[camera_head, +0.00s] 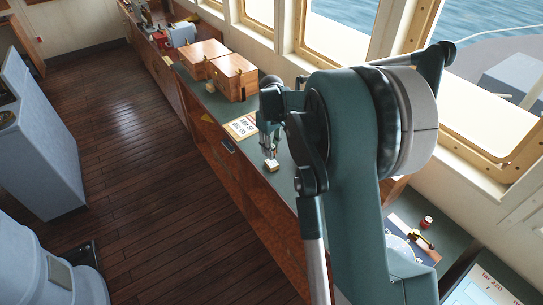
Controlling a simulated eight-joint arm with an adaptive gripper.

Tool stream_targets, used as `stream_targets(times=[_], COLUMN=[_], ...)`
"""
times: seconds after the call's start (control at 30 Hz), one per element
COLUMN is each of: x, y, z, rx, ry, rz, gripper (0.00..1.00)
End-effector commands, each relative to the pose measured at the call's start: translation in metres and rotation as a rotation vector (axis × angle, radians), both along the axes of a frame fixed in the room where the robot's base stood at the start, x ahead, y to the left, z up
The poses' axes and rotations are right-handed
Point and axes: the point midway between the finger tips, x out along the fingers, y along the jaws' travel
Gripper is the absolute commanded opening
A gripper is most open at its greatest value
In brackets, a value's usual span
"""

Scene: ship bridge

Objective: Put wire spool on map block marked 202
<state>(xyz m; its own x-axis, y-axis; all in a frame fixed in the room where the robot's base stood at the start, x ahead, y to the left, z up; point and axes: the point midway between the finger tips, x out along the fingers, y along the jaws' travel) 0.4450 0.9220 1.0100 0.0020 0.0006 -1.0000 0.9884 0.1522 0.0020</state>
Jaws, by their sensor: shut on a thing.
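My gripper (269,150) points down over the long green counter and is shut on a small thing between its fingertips. That thing is too small and too covered by the fingers to identify as the wire spool. A small pale block (272,166) with a tan side sits right under the fingertips, near the counter's front edge. I cannot tell whether the held thing touches it. No number 202 is readable on either block.
Two wooden boxes (234,77) stand behind my gripper. A yellow-edged card (241,127) with dark lettering lies left of it. A small red object (427,221) stands at lower right by a chart. Windows line the right; wooden floor is open on the left. My arm hides much of the counter.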

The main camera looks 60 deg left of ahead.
Motion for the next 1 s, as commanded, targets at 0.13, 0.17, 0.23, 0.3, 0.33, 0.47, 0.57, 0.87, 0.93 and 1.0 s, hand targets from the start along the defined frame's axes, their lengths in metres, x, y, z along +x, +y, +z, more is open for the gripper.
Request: stream_targets(times=[0.13, 0.17, 0.23, 0.3, 0.33, 0.47, 0.57, 0.87, 0.93, 1.0], x=[0.000, 0.000, 0.000, 0.000, 0.000, 0.000, 0.000, 0.000, 0.000, 0.000], y=[0.000, 0.000, 0.000, 0.000, 0.000, 0.000, 0.000, 0.000, 0.000, 0.000], z=[-0.011, -0.014, -0.022, -0.029, -0.031, -0.036, -0.036, -0.040, -0.040, -0.039], rx=[0.000, 0.000, 0.000, 0.000, 0.000, 0.000, 0.000, 0.000, 0.000, 0.000], ry=[0.000, 0.000, 0.000, 0.000, 0.000, 0.000, 0.000, 0.000, 0.000, 0.000], rz=[0.000, 0.000, 0.000, 0.000, 0.000, 0.000, 0.000, 0.000, 0.000, 0.000], gripper=[0.08, 0.08, 0.08, 0.08, 0.08, 0.08, 0.08, 0.08, 0.27, 0.35])
